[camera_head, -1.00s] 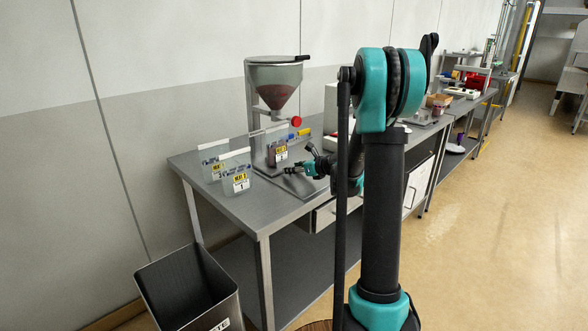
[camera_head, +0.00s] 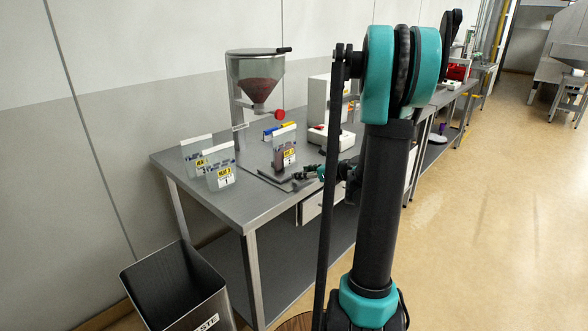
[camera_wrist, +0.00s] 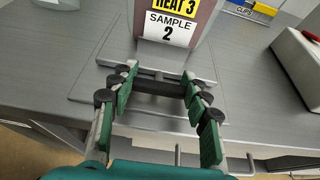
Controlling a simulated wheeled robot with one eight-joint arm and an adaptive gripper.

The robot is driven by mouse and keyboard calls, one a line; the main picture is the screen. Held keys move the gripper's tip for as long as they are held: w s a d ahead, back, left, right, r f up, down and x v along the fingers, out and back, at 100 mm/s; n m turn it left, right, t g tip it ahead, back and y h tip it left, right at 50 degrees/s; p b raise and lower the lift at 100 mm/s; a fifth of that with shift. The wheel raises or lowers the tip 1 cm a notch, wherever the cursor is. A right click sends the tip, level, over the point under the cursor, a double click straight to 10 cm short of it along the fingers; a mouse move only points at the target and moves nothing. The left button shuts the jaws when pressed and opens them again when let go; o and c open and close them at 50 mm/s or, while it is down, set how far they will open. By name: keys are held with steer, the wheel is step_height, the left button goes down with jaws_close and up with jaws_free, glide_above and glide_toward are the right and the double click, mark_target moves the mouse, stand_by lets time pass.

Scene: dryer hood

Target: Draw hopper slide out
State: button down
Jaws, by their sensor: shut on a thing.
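The hopper (camera_head: 257,82) is a clear cone with dark red contents on a grey stand, with a red knob (camera_head: 277,114) near its outlet. My gripper (camera_wrist: 160,72) is shut on the dark handle bar (camera_wrist: 148,87) at the plate's near edge. My arm partly hides the plate's right side in the head view.
Two labelled bags (camera_head: 220,170) stand at the table's left end. A waste bin (camera_head: 175,290) stands on the floor at left. Bare tabletop (camera_head: 240,205) lies along the front edge.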

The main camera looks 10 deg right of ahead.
steer(key=shift+s+d, duration=0.6)
steer(key=shift+s, duration=0.25)
steer(key=shift+s+d, duration=0.6)
steer(key=shift+s, duration=0.25)
steer(key=c, duration=0.7)
jaws_free()
steer(key=shift+s+d, duration=0.1)
steer(key=v, duration=1.2)
steer(key=shift+f, duration=0.1)
